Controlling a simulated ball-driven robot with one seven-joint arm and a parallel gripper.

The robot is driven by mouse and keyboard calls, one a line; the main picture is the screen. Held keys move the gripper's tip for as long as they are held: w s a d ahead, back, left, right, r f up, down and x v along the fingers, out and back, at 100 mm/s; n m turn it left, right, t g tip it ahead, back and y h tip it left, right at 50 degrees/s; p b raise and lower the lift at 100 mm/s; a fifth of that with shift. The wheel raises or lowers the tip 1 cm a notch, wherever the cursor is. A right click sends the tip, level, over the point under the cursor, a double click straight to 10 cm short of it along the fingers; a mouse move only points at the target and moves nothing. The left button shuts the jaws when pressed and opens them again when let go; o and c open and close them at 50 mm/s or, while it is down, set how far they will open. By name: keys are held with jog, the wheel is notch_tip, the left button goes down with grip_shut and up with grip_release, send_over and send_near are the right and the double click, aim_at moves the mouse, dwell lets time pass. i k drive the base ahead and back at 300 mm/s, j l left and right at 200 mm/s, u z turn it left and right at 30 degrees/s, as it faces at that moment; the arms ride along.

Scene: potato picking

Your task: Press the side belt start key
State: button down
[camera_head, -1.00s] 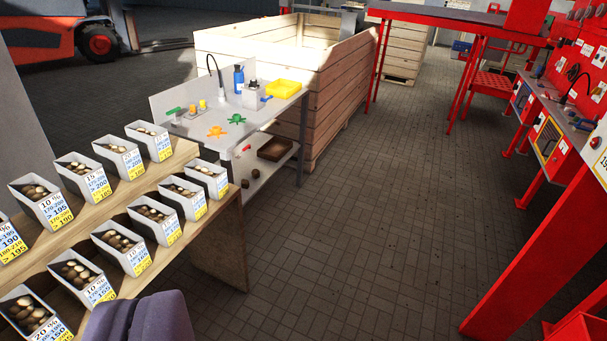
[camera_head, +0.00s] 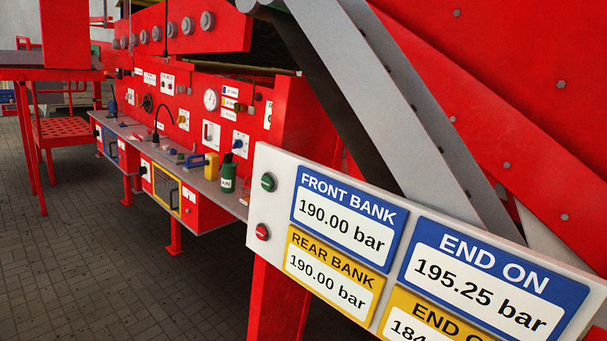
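A white panel (camera_head: 252,215) stands close on the right, fixed to the red machine. A green round key (camera_head: 268,182) sits at its upper left, and a red round key (camera_head: 262,232) sits below it. No readable label marks either one as the side belt start key. A red control wall (camera_head: 190,125) with small labelled switches and a gauge stands further back; its labels are too small to read. My gripper is not in view.
Blue and yellow pressure displays fill the panel beside the keys. A grey shelf (camera_head: 150,150) under the control wall carries a green canister (camera_head: 228,172), a yellow item (camera_head: 211,165) and several small items. A red perforated step (camera_head: 67,131) stands at left. The paved floor (camera_head: 85,270) at lower left is clear.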

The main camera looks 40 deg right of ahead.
aim_at(267, 183)
jog(key=i+z, duration=0.35)
jog(key=i, duration=0.55)
